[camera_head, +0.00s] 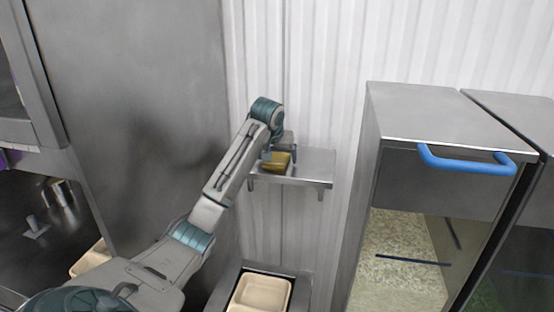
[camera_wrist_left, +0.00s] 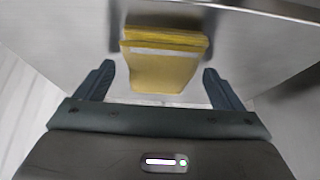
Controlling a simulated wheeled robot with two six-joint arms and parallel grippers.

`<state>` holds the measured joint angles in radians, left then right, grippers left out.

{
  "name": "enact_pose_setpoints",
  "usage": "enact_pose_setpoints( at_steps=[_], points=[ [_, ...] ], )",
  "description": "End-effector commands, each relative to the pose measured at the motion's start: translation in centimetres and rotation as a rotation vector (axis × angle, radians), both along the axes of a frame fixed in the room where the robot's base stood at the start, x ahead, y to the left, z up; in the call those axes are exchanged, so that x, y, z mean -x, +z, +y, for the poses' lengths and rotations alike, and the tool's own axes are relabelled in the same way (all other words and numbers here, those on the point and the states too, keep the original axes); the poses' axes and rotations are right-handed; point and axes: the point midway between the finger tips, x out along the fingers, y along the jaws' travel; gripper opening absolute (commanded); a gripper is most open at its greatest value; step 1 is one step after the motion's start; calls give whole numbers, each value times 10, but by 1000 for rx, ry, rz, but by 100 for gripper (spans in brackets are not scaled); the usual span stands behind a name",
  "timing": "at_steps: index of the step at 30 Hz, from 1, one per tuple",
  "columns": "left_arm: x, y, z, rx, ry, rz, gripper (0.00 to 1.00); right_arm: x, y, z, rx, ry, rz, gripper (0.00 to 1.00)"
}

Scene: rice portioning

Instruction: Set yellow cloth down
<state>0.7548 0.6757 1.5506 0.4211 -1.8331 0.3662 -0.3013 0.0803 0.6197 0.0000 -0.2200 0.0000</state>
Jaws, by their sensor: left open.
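The yellow cloth (camera_head: 277,163) lies folded on a small metal wall shelf (camera_head: 315,167), near its left end. In the left wrist view the cloth (camera_wrist_left: 165,70) sits between and just beyond the two fingers, with a gap on each side. My left gripper (camera_wrist_left: 158,85) is open and does not hold the cloth. In the head view my left gripper (camera_head: 275,152) is at the shelf, partly hiding the cloth. My right gripper is not in view.
A metal cabinet (camera_head: 420,118) with a blue handle (camera_head: 465,160) and a clear front showing rice stands to the right. A beige tray (camera_head: 260,294) sits below the shelf. A tall metal panel (camera_head: 140,110) stands at left. The shelf's right half is clear.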

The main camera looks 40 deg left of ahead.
Motion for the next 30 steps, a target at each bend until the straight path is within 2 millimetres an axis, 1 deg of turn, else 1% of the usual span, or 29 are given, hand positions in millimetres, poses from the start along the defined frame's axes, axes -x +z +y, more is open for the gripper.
enact_pose_setpoints(
  at_steps=[13, 17, 18, 20, 21, 22, 23, 30],
  points=[
    [0, -3, 0, 0, 0, 1, 89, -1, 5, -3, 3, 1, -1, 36],
    [0, -3, 0, 0, 0, 0, 64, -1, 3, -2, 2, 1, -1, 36],
    [0, -3, 0, 0, 0, 0, 56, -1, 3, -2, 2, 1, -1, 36],
    [0, -3, 0, 0, 0, 0, 44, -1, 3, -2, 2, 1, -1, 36],
    [0, -3, 0, 0, 0, 0, 41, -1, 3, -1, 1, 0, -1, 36],
    [0, -3, 0, 0, 0, 0, 41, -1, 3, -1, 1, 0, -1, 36],
    [0, -3, 0, 0, 0, 0, 38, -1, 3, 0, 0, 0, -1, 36],
    [0, -2, 0, 0, 0, -1, 37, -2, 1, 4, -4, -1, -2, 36]
  ],
)
